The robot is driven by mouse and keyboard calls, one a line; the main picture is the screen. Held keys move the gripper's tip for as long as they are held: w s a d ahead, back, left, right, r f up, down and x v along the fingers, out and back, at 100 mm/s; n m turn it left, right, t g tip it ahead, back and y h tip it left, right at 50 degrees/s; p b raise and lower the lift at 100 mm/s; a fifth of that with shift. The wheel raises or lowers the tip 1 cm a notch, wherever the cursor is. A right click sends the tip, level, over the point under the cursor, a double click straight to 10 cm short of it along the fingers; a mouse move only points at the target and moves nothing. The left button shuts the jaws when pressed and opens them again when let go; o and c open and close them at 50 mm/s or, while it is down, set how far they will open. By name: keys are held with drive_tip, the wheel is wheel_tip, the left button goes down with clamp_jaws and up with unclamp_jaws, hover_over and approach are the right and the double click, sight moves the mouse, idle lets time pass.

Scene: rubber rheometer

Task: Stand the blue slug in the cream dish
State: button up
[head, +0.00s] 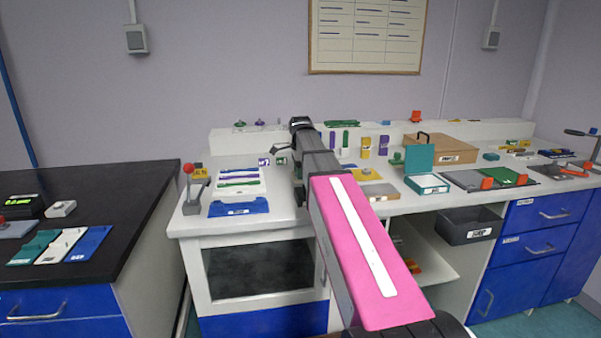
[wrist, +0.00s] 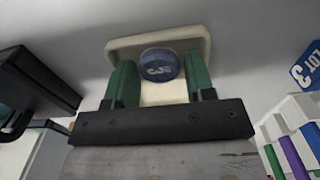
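In the wrist view the blue slug (wrist: 160,65) shows its round end face with a printed label. In the head view my arm covers the gripper, slug and dish.
In the wrist view a dark box-like object (wrist: 42,85) is at the left, and a blue lot tag (wrist: 307,66) and purple and green strips are at the right. In the head view the white bench holds a blue mat (head: 238,208), a teal box (head: 427,184) and a cardboard box (head: 452,148).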

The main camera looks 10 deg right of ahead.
wheel_tip(320, 180, up, 12)
drive_tip(key=shift+r, duration=0.2)
idle(0.6)
